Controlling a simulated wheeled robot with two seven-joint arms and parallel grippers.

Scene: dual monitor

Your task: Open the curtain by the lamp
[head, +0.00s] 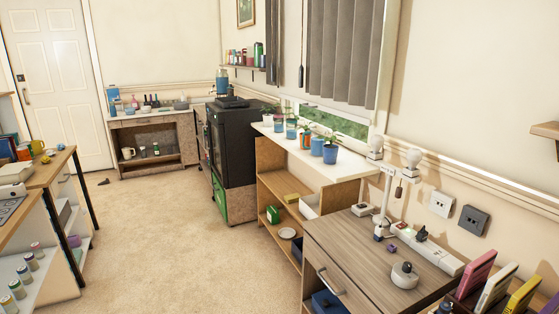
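The curtain (343,50) is a grey-brown vertical-slat blind. It hangs over the window at the upper right of the head view, and its top is cut off by the frame. A strip of green outdoors (338,121) shows below its lower edge. A dark cord (301,76) hangs at its left side. A small brown pull (398,192) hangs beneath one head. Neither of my grippers is in view.
A wooden cabinet (345,240) holds a power strip and a small white device. A low shelf (277,185) with potted plants (330,152) stands below the window. A black appliance (232,145) stands behind it. A counter (40,170) is at left. The carpet (170,240) between is clear.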

